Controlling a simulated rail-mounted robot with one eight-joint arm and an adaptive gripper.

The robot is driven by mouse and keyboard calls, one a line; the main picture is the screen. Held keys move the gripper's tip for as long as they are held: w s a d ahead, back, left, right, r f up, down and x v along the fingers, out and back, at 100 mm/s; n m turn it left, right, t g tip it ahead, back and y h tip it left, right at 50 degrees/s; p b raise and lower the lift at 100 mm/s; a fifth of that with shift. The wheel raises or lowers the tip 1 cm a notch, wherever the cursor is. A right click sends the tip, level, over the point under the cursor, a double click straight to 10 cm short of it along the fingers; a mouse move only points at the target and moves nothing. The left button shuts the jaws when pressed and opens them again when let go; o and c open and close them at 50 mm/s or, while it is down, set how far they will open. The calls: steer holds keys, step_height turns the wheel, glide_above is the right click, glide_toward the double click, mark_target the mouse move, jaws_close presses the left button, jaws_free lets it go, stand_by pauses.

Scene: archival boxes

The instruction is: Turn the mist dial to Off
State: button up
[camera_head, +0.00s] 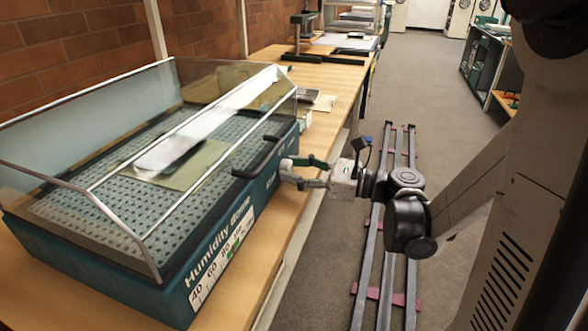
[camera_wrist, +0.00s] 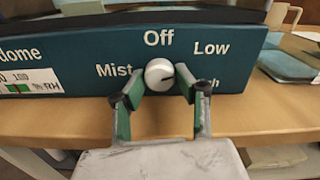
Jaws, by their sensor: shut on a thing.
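The mist dial (camera_wrist: 157,74) is a small round white knob on the teal front panel of the humidity dome (camera_head: 222,243). In the wrist view, the label Off stands above it, Mist at its left, Low at its upper right, and a partly hidden label ending in "gh" at its lower right. A dark mark on the knob seems to lie toward the right, near the partly hidden label. My gripper (camera_wrist: 159,78) has its green-padded fingers on either side of the knob, shut on it.
The dome's clear cover (camera_head: 100,195) is closed, with a dark handle (camera_head: 258,157) just above my gripper. The dome stands on a wooden bench (camera_head: 262,275). My rail lies on the grey floor (camera_head: 440,110). Papers and other equipment lie farther along the bench.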

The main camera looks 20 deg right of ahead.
steer(key=n, duration=0.4)
steer(key=shift+n, duration=2)
steer(key=o, duration=1.1)
steer(key=shift+o, duration=0.2)
steer(key=shift+d, duration=0.1)
steer(key=v, duration=1.2)
